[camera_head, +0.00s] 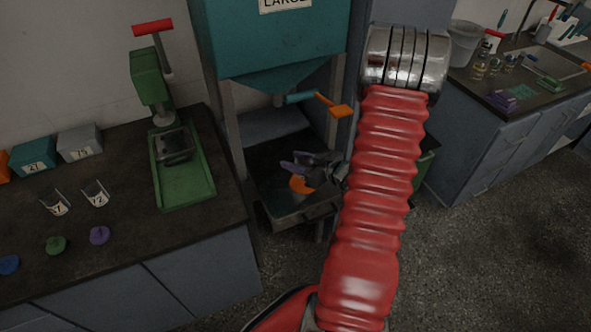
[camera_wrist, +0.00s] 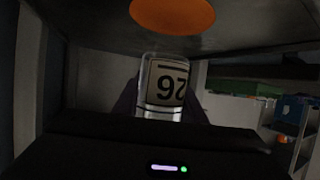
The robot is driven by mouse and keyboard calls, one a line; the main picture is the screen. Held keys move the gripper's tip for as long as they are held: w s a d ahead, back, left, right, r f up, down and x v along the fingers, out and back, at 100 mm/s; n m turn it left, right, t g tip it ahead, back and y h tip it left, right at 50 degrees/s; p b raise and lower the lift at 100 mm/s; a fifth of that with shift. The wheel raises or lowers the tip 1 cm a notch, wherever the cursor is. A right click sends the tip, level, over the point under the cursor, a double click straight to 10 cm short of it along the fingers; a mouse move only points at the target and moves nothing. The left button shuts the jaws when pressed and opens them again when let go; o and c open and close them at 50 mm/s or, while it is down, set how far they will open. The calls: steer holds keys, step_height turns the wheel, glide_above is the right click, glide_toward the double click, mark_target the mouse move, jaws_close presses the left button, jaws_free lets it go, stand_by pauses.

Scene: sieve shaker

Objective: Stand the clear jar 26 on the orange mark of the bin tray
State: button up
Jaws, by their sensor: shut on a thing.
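The clear jar 26 (camera_wrist: 165,88) is between the dark purple fingers of my gripper (camera_wrist: 162,100) in the wrist view. Its label reads upside down there. My gripper (camera_head: 303,165) is shut on the jar and is over the bin tray (camera_head: 312,213) under the teal hopper in the head view. The jar cannot be made out in that view. The orange mark (camera_head: 300,185) lies on the tray floor, just below the fingers and partly covered by them. In the wrist view the orange mark (camera_wrist: 172,13) shows above the jar, with a visible gap between them.
The teal hopper (camera_head: 270,45), with an orange-ended handle (camera_head: 341,110), hangs above the tray. The hopper's legs flank the tray. A green press (camera_head: 182,178) and small jars (camera_head: 96,194) stand on the left bench. Another bench (camera_head: 500,95) stands at right.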

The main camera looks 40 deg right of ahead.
mark_target(295, 177)
steer(key=shift+f, duration=2.05)
steer(key=shift+f, duration=0.1)
steer(key=o, duration=1.1)
steer(key=shift+s+d+r, duration=0.1)
steer(key=shift+s+r, duration=0.25)
steer(key=shift+s, duration=0.15)
steer(key=v, duration=1.1)
